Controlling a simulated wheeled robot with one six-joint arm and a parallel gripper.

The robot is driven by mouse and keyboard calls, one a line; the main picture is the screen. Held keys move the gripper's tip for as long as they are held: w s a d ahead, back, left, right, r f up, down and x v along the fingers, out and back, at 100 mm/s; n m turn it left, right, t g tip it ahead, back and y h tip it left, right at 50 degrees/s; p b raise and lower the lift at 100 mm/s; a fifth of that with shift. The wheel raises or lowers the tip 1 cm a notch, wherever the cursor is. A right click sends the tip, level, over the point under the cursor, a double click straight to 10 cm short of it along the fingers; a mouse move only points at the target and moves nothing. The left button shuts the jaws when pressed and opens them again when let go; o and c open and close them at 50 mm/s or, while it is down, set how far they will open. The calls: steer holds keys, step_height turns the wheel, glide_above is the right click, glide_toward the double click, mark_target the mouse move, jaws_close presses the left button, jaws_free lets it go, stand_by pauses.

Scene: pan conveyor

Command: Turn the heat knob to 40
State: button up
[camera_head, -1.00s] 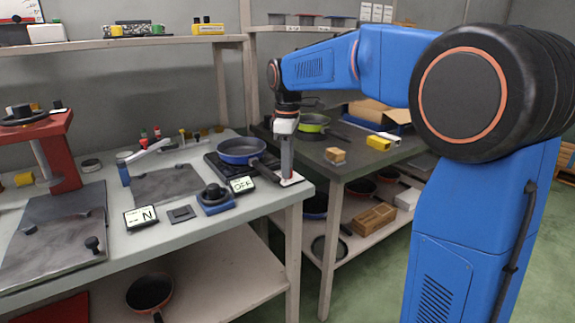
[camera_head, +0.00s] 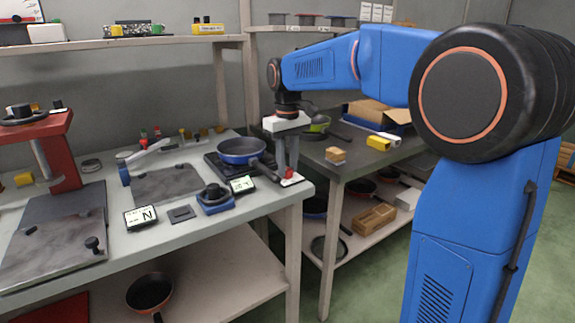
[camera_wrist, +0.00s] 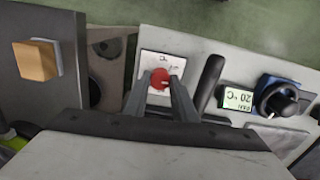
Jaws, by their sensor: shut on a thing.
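The red heat knob (camera_wrist: 159,79) sits on a white dial plate (camera_wrist: 150,62) with a printed °C mark. It also shows at the front right corner of the bench in the head view (camera_head: 288,173). My gripper (camera_wrist: 161,84) points down over it, with one finger on each side, shut on the knob. A small display (camera_wrist: 238,98) beside the pan handle reads 20 °C in the wrist view. The same display in the head view (camera_head: 242,185) is too small to read surely. The dial's scale numbers are partly hidden or too small to read.
A blue pan (camera_head: 242,151) stands on the burner, its black handle (camera_wrist: 209,82) close to my fingers. A blue-based black knob (camera_head: 213,194) stands left of the display. A second table with a wooden block (camera_head: 335,155) lies to the right.

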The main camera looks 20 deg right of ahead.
mark_target(287, 169)
steer(key=shift+m, duration=1.6)
steer(key=o, duration=1)
steer(key=shift+o, duration=0.2)
steer(key=shift+r, duration=0.1)
step_height(287, 169, up, 17)
steer(key=shift+r, duration=0.15)
